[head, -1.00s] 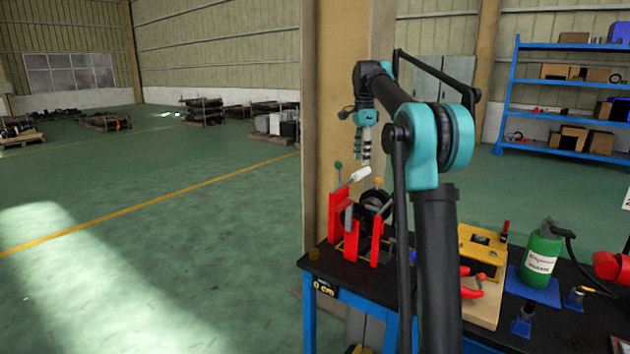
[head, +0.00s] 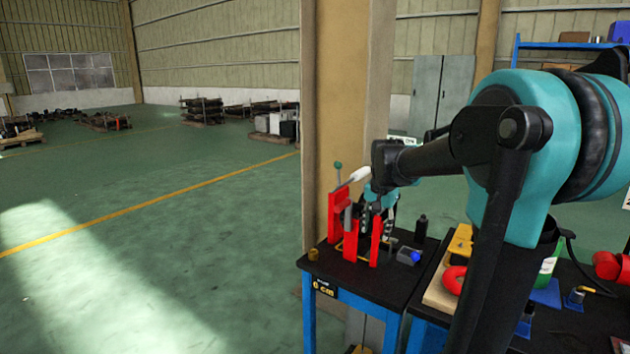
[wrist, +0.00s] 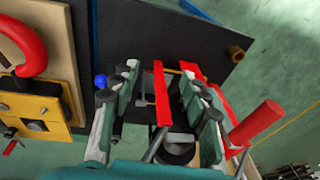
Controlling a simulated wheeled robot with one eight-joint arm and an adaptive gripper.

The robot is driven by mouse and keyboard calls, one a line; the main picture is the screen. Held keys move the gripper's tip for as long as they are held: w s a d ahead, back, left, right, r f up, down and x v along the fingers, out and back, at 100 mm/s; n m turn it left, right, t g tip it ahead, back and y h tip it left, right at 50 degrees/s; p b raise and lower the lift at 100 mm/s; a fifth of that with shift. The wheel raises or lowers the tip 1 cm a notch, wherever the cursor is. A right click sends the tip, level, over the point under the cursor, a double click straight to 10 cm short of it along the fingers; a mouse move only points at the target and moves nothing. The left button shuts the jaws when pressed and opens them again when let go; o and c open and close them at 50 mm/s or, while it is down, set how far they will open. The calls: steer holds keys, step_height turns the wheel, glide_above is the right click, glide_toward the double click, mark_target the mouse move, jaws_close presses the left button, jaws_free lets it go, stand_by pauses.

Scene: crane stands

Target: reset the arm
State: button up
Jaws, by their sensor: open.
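My gripper (head: 376,208) is low at the right side of the red crane stand (head: 337,215) on the small black-topped table. It partly covers the stand in the head view. In the wrist view my gripper (wrist: 159,72) has its two fingers spread wide. A red upright (wrist: 161,95) of the stand shows between the fingers, with a dark round part below it. Whether the fingers touch the stand I cannot tell. The gripper's tips are partly hidden in the head view.
A dark bottle (head: 421,228) and a small grey block with a blue knob (head: 409,256) stand right of the stand. Another bench with a wooden board (head: 440,292) and red tools adjoins on the right. A pillar (head: 335,100) rises behind. The floor (head: 150,240) at left is clear.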

steer(key=s+f+n+t, duration=0.1)
steer(key=s+f+n, duration=0.2)
steer(key=s+f, duration=0.5)
steer(key=s+d+f+n, duration=0.1)
steer(key=s+f+n, duration=0.2)
steer(key=s+f, duration=0.6)
steer(key=s, duration=0.6)
steer(key=shift+f+n+t, duration=0.15)
steer(key=shift+n+t, duration=0.15)
steer(key=shift+t, duration=0.1)
steer(key=shift+w, duration=0.1)
steer(key=shift+c, duration=0.5)
